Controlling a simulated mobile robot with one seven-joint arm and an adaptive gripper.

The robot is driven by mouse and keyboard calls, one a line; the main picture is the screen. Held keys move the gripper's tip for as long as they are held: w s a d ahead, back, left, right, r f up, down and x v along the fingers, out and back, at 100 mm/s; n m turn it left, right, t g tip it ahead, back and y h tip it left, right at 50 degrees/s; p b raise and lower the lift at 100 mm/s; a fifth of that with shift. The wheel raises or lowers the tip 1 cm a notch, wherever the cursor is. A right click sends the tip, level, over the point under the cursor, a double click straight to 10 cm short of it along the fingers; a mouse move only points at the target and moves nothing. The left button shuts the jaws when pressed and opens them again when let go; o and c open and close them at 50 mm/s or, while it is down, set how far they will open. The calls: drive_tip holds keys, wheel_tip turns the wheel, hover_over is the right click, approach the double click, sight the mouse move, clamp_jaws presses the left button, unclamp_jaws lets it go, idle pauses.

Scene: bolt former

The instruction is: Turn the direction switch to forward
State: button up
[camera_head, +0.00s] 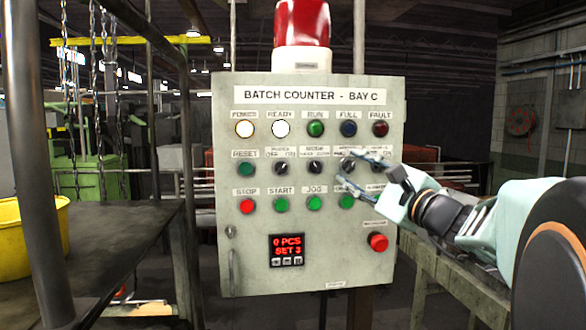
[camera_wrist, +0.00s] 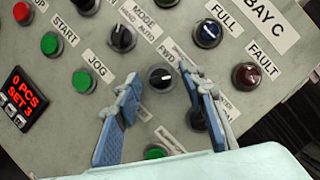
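The direction switch appears to be the small black rotary knob (camera_wrist: 161,77) with a white mark, its label partly hidden but seeming to begin with "FW". In the head view this knob (camera_head: 347,165) is in the middle row of the grey panel, partly behind my fingers. My gripper (camera_wrist: 159,78) is open, with one blue-grey finger on each side of the knob in the wrist view. My gripper (camera_head: 348,168) reaches in from the right in the head view. I cannot tell whether the fingers touch the knob. Its exact setting is unclear.
The panel (camera_head: 310,272) also carries a mode knob (camera_wrist: 122,37), a jog button (camera_wrist: 85,80), a dark red fault lamp (camera_wrist: 248,76) and a large red button (camera_head: 377,242). Another dark knob (camera_wrist: 197,119) is close to my right finger. A display (camera_head: 287,250) reads "0 PCS SET 3".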

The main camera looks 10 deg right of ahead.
drive_tip(key=shift+c, duration=0.5)
clamp_jaws()
drive_tip(key=shift+n+b, duration=0.3)
drive_tip(key=shift+b, duration=0.15)
drive_tip(key=shift+f+n+g+b, duration=0.1)
drive_tip(key=shift+n+g+b, duration=0.3)
drive_tip(key=shift+n+b, duration=0.65)
drive_tip(key=shift+n+g+b, duration=0.6)
drive_tip(key=shift+n+b, duration=0.55)
drive_tip(key=shift+n, duration=0.1)
drive_tip(key=n+b, duration=0.1)
drive_tip(key=n+g, duration=0.1)
drive_tip(key=n, duration=0.1)
drive_tip(key=shift+r+h+b, duration=0.3)
drive_tip(key=shift+b, duration=0.1)
drive_tip(key=shift+r+n+g+h+b, duration=0.2)
drive_tip(key=shift+n+g+h+b, duration=0.35)
drive_tip(key=shift+n, duration=0.95)
